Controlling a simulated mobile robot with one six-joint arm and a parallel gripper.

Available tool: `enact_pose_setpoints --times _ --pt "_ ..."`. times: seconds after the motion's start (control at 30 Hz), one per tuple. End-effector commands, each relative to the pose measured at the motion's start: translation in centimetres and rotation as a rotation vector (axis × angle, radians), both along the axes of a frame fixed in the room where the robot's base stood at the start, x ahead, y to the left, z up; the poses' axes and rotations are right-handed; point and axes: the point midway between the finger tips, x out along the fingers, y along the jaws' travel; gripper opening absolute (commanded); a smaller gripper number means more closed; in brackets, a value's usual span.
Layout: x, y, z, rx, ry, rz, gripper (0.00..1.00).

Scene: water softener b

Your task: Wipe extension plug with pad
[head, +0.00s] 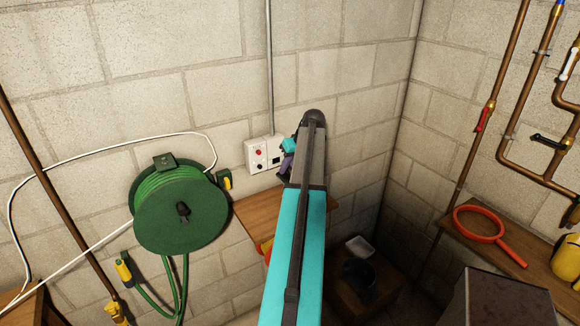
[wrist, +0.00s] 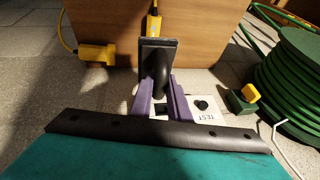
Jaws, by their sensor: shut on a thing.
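My gripper (wrist: 160,82) is shut on a dark pad (wrist: 158,54), a flat rectangular block with a rounded black grip between the purple fingers. In the head view my gripper (head: 287,166) is beside the white wall box, mostly behind my teal arm, and the pad is hidden. Several plugs could be the extension plug; I cannot tell which. A yellow plug with a yellow cable (wrist: 97,53) is left of the pad in the wrist view, apart from it. A small yellow piece (wrist: 153,22) is just beyond the pad.
The white box (head: 264,154) with buttons is on the block wall. A green reel (head: 180,208) hangs to its left, with a green-and-yellow connector (head: 225,181) between them. A wooden shelf (head: 256,212) lies below. A red magnifier-shaped object (head: 478,223) rests on the right shelf.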

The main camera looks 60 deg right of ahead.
Motion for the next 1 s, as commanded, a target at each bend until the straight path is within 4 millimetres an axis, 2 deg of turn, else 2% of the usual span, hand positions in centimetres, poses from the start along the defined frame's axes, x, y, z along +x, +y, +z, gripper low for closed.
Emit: enact_pose_setpoints --times 0.47,1.0 --pt "0.4 0.2 -0.5 0.0 0.0 0.005 0.0" --pt "0.0 0.0 -5.2 0.0 0.0 0.0 0.0"
